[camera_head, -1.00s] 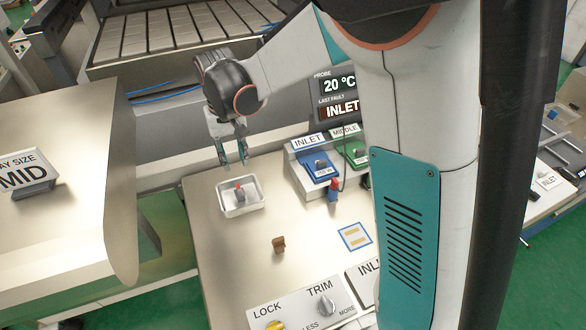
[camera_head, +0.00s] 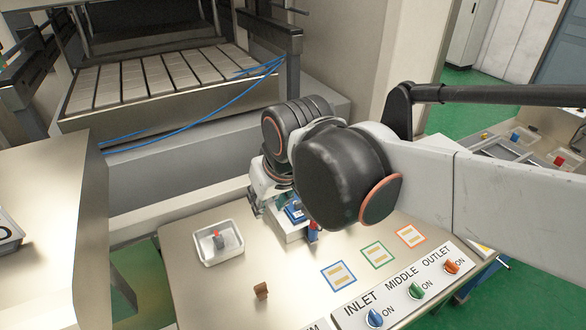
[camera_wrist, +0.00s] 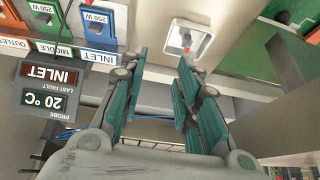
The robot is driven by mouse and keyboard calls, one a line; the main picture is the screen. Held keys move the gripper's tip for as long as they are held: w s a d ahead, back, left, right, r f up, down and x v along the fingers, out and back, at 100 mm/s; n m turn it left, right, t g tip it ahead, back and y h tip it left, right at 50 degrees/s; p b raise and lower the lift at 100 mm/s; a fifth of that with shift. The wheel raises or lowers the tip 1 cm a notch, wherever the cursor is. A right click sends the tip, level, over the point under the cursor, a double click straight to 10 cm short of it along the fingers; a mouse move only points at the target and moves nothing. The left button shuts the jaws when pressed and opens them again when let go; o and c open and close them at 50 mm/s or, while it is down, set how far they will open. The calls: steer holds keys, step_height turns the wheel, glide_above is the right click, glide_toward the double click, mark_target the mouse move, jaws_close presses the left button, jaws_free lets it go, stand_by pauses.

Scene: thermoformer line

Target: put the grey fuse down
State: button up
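A grey fuse with a red tip (camera_head: 219,241) is in the small white tray (camera_head: 203,256) on the bench. The tray also shows in the wrist view (camera_wrist: 171,40), with the fuse (camera_wrist: 186,40) inside. My gripper (camera_wrist: 160,62) is open, with nothing between its teal fingers. In the head view my gripper (camera_head: 258,206) is above the bench, to the right of and behind the tray, apart from the fuse. My wrist and arm hide much of the socket block there. In the wrist view the blue INLET socket (camera_wrist: 98,22) is to the left of the fingers.
A blue fuse with a red top (camera_head: 313,232) stands by the socket block. A brown piece (camera_head: 261,290) is on the front bench. Blue, green and orange outlined pads (camera_head: 339,276) lie before the switch panel (camera_head: 390,290). Clear bench surrounds the tray's front.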

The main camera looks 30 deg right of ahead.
steer(key=s+d+f+t, duration=0.1)
steer(key=s+d+t, duration=0.1)
steer(key=s, duration=0.3)
steer(key=shift+s, duration=0.4)
steer(key=shift+f, duration=0.15)
stand_by(0.9)
